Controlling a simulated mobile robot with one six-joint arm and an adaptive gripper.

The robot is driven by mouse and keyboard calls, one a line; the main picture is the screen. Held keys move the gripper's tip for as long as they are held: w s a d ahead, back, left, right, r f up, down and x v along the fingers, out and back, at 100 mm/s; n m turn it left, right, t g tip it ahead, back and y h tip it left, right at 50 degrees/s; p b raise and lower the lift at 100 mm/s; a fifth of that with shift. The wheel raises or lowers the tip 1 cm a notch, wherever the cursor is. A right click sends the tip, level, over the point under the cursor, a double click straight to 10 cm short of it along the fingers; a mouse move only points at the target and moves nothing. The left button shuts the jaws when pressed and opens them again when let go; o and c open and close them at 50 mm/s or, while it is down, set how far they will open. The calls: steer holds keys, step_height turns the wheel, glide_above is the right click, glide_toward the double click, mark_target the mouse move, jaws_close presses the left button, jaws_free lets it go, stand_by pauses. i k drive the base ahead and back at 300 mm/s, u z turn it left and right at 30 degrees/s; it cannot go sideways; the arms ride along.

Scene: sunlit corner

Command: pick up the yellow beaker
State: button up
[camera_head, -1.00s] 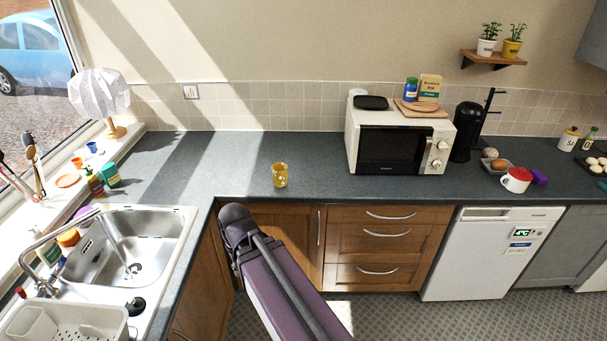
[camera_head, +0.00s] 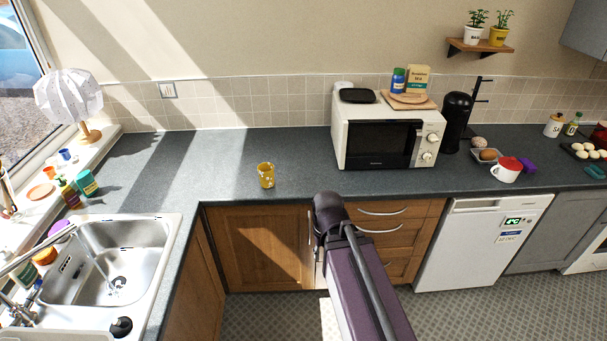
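The yellow beaker (camera_head: 266,175) stands upright on the dark grey worktop (camera_head: 225,165), near its front edge and left of the microwave. It has pale spots on its side. My purple arm reaches up from the bottom of the picture, and its dark upper end is in front of the drawers, right of the beaker and lower in the picture. My gripper cannot be made out in this view. Nothing touches the beaker.
A white microwave (camera_head: 385,138) stands right of the beaker, with items on top. A sink (camera_head: 125,262) is at the left. A red-topped white mug (camera_head: 507,171) is at the right. The worktop around the beaker is clear.

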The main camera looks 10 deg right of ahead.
mark_target(266, 169)
steer(key=z, duration=0.6)
steer(key=k, duration=1.4)
steer(key=u, duration=0.8)
steer(key=i, duration=1.55)
steer(key=z, duration=0.3)
